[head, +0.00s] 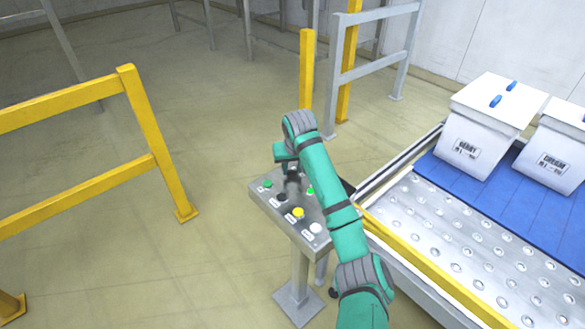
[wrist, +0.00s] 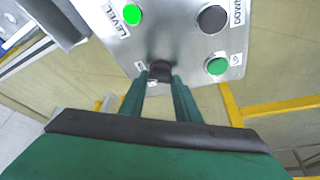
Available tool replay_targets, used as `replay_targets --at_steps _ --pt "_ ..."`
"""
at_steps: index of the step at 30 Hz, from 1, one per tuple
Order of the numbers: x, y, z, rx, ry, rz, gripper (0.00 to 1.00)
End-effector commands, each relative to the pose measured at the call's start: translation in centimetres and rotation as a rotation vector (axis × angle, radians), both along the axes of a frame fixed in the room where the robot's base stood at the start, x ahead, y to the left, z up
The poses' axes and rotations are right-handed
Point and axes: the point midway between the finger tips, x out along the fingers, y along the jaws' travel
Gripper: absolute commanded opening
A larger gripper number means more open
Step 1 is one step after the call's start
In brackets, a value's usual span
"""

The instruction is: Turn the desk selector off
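The desk selector (wrist: 160,69) is a small black knob near the edge of the grey button panel in the wrist view. A small white label (wrist: 140,67) sits to its left. My gripper (wrist: 161,82) has its two green fingers apart, one on each side of the knob. I cannot tell whether they touch it. In the head view my gripper (head: 292,186) is over the desk panel (head: 260,196), and it hides the selector there. Which way the knob points is not clear.
In the wrist view a LEVEL button (wrist: 132,14), a DOWN button (wrist: 211,19) and an UP button (wrist: 217,66) sit near the selector. A yellow rail (head: 150,140) stands left.

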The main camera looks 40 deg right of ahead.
Motion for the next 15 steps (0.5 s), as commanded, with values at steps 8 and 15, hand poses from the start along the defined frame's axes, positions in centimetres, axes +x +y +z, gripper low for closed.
replay_targets --at_steps 8,15 --pt "-0.02 -0.04 0.03 0.000 0.000 0.009 0.07" --pt "-0.04 -0.09 0.04 0.001 0.000 0.092 0.07"
